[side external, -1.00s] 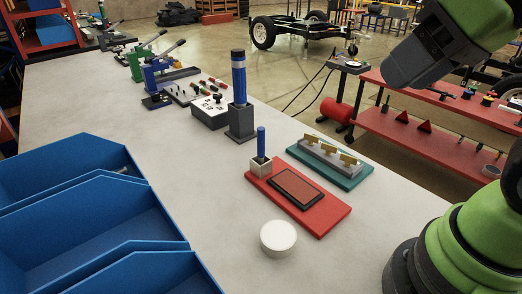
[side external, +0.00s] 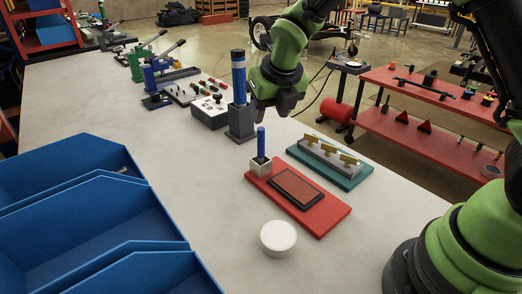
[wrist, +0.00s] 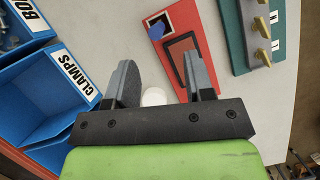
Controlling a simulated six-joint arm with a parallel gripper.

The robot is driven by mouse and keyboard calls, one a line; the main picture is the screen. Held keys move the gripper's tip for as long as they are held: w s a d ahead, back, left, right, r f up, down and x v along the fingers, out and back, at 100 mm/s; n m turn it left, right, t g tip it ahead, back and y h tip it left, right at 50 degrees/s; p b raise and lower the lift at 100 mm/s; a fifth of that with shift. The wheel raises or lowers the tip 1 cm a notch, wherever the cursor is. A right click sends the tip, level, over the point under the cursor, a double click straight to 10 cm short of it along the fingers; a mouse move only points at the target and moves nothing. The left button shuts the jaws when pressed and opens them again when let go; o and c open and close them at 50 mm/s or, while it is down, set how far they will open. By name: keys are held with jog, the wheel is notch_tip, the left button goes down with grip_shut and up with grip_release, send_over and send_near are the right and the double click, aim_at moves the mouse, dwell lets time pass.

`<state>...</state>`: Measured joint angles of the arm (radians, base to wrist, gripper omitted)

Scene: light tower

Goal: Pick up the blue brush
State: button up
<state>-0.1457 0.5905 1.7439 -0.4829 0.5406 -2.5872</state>
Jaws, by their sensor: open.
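The blue brush (side external: 261,143) stands upright in a small pale square holder (side external: 260,166) at the far left corner of a red board (side external: 322,222). In the wrist view, the brush (wrist: 157,29) shows near the top middle, beyond my fingertips. My gripper (side external: 274,108) hangs above and behind the brush, apart from it. In the wrist view, my gripper (wrist: 162,72) is open, with nothing between its fingers. The brush's lower end is hidden in the holder.
A tall blue cylinder (side external: 239,76) in a dark stand rises close to my gripper's left. A teal board (side external: 345,181) with yellow-tipped clips lies beside the red one. A white round puck (side external: 278,238) sits in front. Blue bins (side external: 100,225) stand at the left.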

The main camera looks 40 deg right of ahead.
aim_at(261, 129)
jog(key=x, duration=0.4)
jog(key=shift+f, duration=0.15)
jog(key=x, duration=0.5)
jog(key=shift+w+a, duration=0.1)
jog(key=shift+w, duration=0.2)
grip_shut()
